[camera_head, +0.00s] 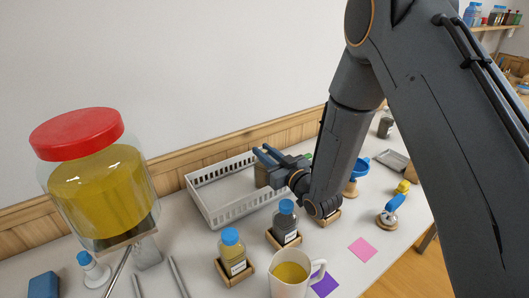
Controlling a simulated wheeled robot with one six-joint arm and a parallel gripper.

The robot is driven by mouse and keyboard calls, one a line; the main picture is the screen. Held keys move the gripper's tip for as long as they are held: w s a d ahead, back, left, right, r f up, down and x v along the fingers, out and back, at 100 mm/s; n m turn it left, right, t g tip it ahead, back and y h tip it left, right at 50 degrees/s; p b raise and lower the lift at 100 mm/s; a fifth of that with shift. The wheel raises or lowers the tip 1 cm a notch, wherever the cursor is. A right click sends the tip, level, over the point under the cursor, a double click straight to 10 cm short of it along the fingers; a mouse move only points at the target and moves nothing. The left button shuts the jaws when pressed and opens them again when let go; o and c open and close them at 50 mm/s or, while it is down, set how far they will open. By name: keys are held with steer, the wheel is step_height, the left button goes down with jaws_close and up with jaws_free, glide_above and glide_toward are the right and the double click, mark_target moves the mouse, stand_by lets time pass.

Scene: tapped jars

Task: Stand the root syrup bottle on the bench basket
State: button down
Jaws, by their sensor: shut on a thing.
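The white bench basket (207,212) stands on the bench against the wall, with open latticed sides. My gripper (265,154) reaches in over its right part, with blue-tipped fingers. It is shut on a brown-grey thing (262,176), probably a bottle, partly hidden by the fingers. I cannot tell whether this thing touches the basket floor. No label shows on it. A yellow bottle (234,254) and a dark bottle (285,226), both blue-capped, stand upright in wooden holders in front of the basket; their labels are too small to read.
A large red-lidded jar (100,200) of yellow liquid stands at left. A mug (289,276) of yellow liquid is in front. Another wooden holder (331,217) sits by my wrist. Pink (362,249) and purple (325,283) squares lie at right. My arm hides part of the bench.

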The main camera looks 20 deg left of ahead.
steer(key=shift+f, duration=0.1)
stand_by(0.3)
steer(key=c, duration=1.5)
jaws_free()
steer(key=shift+o, duration=0.2)
steer(key=shift+s+d, duration=0.1)
steer(key=p+v, duration=0.1)
steer(key=v, duration=0.6)
steer(key=shift+s+d, duration=0.25)
steer(key=shift+d, duration=0.05)
